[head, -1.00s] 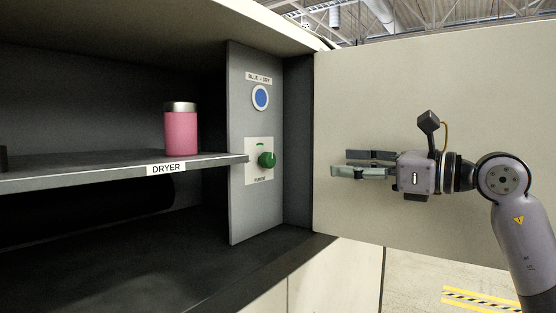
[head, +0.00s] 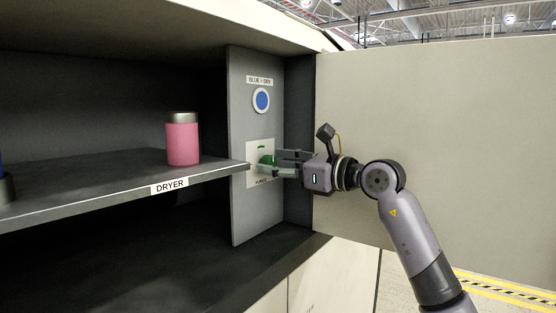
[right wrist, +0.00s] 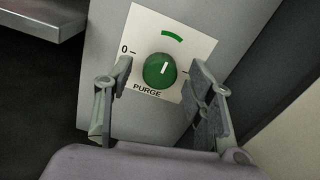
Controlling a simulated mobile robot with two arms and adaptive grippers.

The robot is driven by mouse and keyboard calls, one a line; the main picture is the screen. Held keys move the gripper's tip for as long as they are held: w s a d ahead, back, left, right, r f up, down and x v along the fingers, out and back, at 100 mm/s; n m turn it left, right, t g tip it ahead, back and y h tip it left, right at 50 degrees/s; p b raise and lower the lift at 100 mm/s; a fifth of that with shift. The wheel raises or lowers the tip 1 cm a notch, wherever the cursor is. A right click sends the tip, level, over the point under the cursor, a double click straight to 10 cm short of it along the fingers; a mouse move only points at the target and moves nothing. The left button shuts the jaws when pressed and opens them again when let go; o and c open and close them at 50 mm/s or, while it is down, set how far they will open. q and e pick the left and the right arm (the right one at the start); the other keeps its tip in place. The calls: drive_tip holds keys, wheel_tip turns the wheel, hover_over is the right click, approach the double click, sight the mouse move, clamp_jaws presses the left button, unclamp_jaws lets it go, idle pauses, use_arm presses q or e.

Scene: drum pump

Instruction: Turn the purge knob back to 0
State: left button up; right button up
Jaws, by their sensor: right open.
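The green purge knob (head: 266,161) sits on a white plate (head: 251,176) on the grey side panel. In the right wrist view the knob (right wrist: 159,70) shows a white pointer line aimed up toward a green arc, while the 0 mark is at the plate's left. My right gripper (head: 280,163) is at the knob in the head view, partly covering it. In the right wrist view its open fingers (right wrist: 160,76) are on either side of the knob, with gaps visible. Whether a finger touches it cannot be told. My left gripper is not in view.
A blue round indicator (head: 261,100) labelled "BLUE = DRY" is above the knob. A pink canister (head: 183,143) with a silver lid stands on the shelf labelled DRYER (head: 110,183). A blue object shows at the left edge. An open pale door (head: 450,130) stands behind my right arm.

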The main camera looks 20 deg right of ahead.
drive_tip(key=shift+c, duration=0.2)
drive_tip(key=c, duration=1.1)
drive_tip(key=shift+c, duration=0.2)
drive_tip(key=shift+n, duration=0.4)
drive_tip(key=n+b, duration=0.1)
drive_tip(key=n, duration=0.2)
drive_tip(key=shift+b, duration=0.4)
drive_tip(key=n+b, duration=0.1)
drive_tip(key=n, duration=0.3)
drive_tip(key=n+b, duration=0.1)
drive_tip(key=n, duration=0.4)
drive_tip(key=shift+n, duration=0.4)
drive_tip(key=n+b, duration=0.1)
drive_tip(key=n, duration=0.3)
drive_tip(key=shift+f+n, duration=0.1)
drive_tip(key=shift+n, duration=0.2)
